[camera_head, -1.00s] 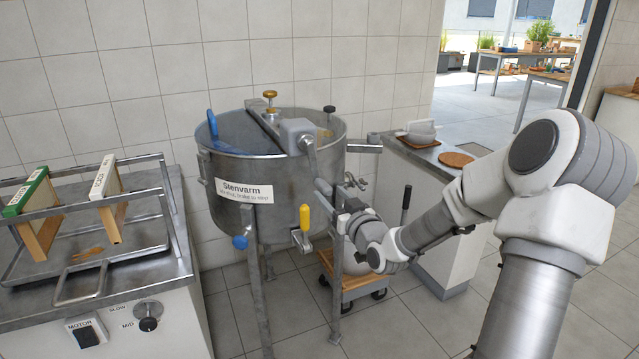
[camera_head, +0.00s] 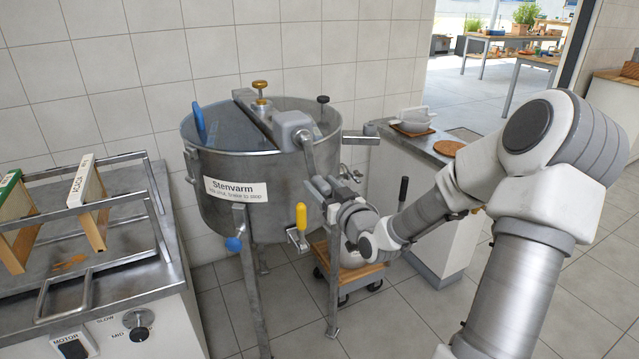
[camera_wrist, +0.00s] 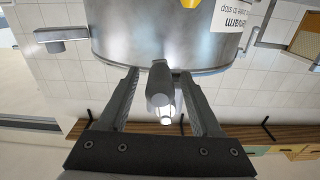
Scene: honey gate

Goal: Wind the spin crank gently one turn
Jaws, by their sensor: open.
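The steel drum labelled "Stenvarm" (camera_head: 275,190) stands on legs against the tiled wall. A grey gear housing (camera_head: 293,126) sits on its top bar, and the grey crank arm (camera_head: 309,158) hangs from it down the drum's right front. My gripper (camera_head: 322,187) is at the lower end of the crank. In the wrist view my gripper (camera_wrist: 162,80) is open, its fingers on either side of the crank's grey end with a bright metal part (camera_wrist: 161,96), with gaps showing. The exact contact is hidden in the head view.
A bench with frames (camera_head: 110,270) stands at left. A wheeled wooden dolly (camera_head: 350,272) and a white counter (camera_head: 440,215) are at right. Floor in front is open.

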